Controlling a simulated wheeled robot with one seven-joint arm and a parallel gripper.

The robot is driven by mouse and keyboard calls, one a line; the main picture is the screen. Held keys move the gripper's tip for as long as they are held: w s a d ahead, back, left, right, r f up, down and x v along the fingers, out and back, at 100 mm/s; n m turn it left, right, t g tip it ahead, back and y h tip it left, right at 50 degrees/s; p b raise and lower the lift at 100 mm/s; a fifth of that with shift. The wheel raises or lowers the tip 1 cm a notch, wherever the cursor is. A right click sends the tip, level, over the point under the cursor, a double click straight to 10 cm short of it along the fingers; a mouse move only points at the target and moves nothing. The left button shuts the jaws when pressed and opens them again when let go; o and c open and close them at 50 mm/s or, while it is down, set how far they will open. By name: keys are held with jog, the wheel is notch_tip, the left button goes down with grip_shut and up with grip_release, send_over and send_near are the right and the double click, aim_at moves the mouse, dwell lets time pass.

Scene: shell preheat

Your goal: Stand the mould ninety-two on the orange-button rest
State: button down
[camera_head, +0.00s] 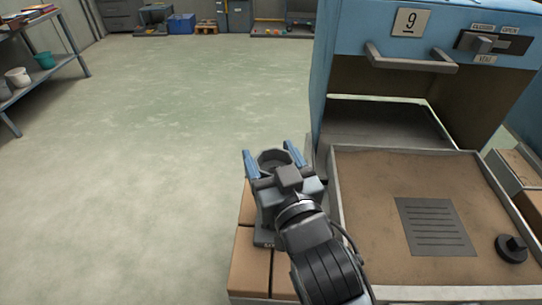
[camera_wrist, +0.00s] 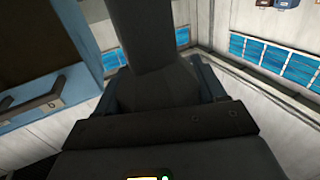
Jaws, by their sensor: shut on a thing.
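My gripper (camera_head: 273,160) is shut on a grey, round-rimmed thing, probably the mould (camera_head: 274,155), between its two blue fingers. The gripper is above or beside the brown blocks, left of the sand bed. In the wrist view the mould (camera_wrist: 158,88) is a dark, wide body with a thick stem rising from it, between the blue fingers. No number can be read on it. A small grey edge with a dark label (camera_head: 264,241) shows under my gripper; I cannot tell what it belongs to. No orange button and no clear rest show in either view.
A tray of brown sand (camera_head: 336,205) with a slotted grey plate (camera_head: 435,228) and a black knob (camera_head: 511,248) lies to the right. Behind it stands a blue furnace (camera_head: 350,35) marked 9, its mouth open. Brown blocks (camera_head: 248,265) lie below. Open floor extends left.

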jog(key=shift+f, duration=0.1)
jog(key=shift+c, duration=0.7)
grip_release()
jog(key=shift+o, duration=0.2)
jog(key=shift+r, duration=0.2)
jog(key=b+v, duration=0.1)
jog(key=v, duration=1.1)
